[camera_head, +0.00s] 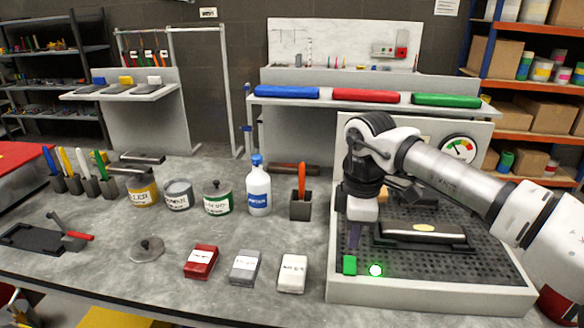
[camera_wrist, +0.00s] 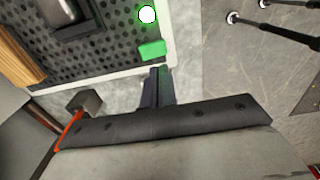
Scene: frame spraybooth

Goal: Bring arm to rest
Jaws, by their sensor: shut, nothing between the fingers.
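My gripper (camera_head: 354,238) points down over the left front part of the perforated booth, its fingers close together with nothing between them. It also shows in the wrist view (camera_wrist: 158,82), shut. A green block-shaped button (camera_head: 349,264) sits just below the fingertips in the head view, and in the wrist view (camera_wrist: 152,49) it lies just beyond them. I cannot tell whether they touch. A green lamp (camera_head: 376,269) glows beside the button. My arm reaches in from the right, bent over the booth.
A dark frame-like part (camera_head: 424,233) lies on the booth's perforated bed (camera_head: 396,270), under my arm. A gauge (camera_head: 458,149) stands behind. A holder with an orange-handled tool (camera_head: 301,205), a white bottle (camera_head: 258,190) and several cans stand left. Red (camera_head: 201,262), grey and white blocks lie in front.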

